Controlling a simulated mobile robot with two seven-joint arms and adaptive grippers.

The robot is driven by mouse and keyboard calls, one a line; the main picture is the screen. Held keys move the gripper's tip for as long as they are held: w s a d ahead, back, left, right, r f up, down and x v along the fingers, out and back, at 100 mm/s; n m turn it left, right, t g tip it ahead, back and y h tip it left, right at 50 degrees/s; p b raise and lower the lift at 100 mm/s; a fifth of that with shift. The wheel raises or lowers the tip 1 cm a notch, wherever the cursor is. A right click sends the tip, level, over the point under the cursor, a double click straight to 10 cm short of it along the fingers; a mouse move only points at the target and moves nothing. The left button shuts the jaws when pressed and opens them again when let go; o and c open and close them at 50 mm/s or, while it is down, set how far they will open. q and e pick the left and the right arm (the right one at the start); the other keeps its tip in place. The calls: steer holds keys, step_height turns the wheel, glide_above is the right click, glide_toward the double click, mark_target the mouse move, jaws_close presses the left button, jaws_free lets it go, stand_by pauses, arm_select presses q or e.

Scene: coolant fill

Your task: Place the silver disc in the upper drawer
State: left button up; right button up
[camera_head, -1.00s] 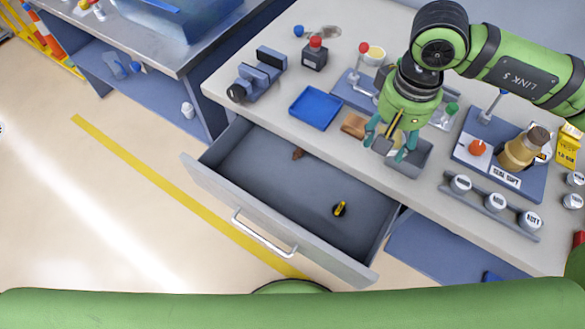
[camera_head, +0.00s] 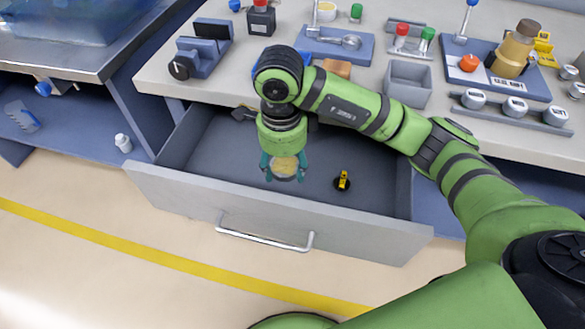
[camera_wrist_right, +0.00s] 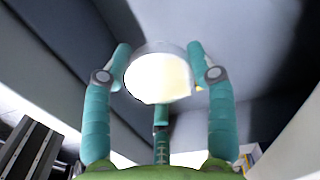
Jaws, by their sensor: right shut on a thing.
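The silver disc (camera_head: 286,168) is round, with a silver rim and a bright pale-yellow face. My right gripper (camera_head: 284,172) is shut on it and holds it over the open upper drawer (camera_head: 185,148), near the middle. In the right wrist view the disc (camera_wrist_right: 158,78) sits between the teal fingers, with grey drawer surfaces behind it. How far it is above the drawer floor is hard to tell. My left gripper is not in view.
A small yellow-and-black object (camera_head: 342,181) lies in the drawer, right of my gripper. The drawer front (camera_head: 275,215) has a silver handle (camera_head: 265,239). An empty grey bin (camera_head: 408,84), a clamp (camera_head: 199,50) and labelled silver pieces (camera_head: 512,106) stand on the bench behind.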

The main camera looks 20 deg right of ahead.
mark_target(284, 165)
steer(key=shift+f, duration=4.65)
steer(key=o, duration=0.9)
step_height(284, 165, up, 12)
steer(key=shift+a+r, duration=0.1)
steer(key=shift+r, duration=0.1)
